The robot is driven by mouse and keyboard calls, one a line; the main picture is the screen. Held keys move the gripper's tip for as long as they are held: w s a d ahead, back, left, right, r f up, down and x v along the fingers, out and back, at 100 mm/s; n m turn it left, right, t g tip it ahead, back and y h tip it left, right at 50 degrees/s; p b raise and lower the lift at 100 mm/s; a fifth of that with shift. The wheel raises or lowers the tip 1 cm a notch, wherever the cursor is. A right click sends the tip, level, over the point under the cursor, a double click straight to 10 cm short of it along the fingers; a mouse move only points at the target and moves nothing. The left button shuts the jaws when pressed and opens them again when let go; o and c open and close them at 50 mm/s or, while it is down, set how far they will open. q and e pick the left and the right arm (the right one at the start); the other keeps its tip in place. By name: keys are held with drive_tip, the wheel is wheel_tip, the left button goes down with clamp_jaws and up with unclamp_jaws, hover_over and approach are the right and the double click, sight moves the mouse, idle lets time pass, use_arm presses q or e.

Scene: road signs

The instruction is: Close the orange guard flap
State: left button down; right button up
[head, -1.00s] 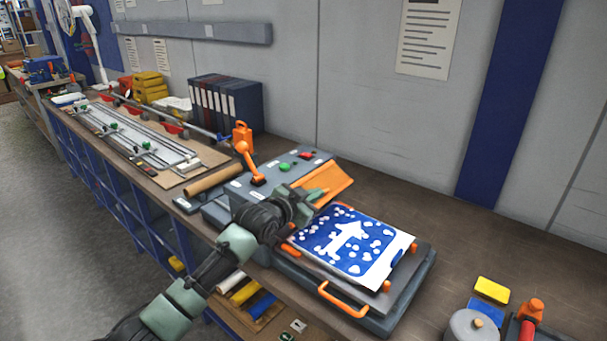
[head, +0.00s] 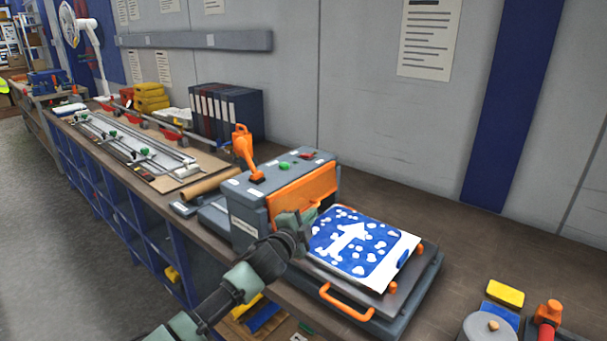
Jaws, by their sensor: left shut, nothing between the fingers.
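The orange guard flap (head: 303,193) hangs steeply down across the front of the grey press machine (head: 246,218). My left gripper (head: 306,217) is shut and empty, at the lower part of the flap; I cannot tell whether it touches it. A blue sign with a white arrow and white blotches (head: 352,243) lies on the tray in front of the machine, just right of the gripper. The flap's lower edge is partly hidden by my gripper. My right gripper is not in view.
An orange lever (head: 243,150) stands upright beside the machine's green button (head: 284,166). The tray has an orange handle (head: 348,302) at the front. A grey pot (head: 489,328) and a yellow block (head: 505,293) are at lower right. The bench behind the sign is bare.

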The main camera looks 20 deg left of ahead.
use_arm(q)
drive_tip(key=shift+w+a+f+m+b, duration=0.2)
drive_tip(key=shift+a+f+m+b, duration=0.35)
drive_tip(key=shift+m+b, duration=0.3)
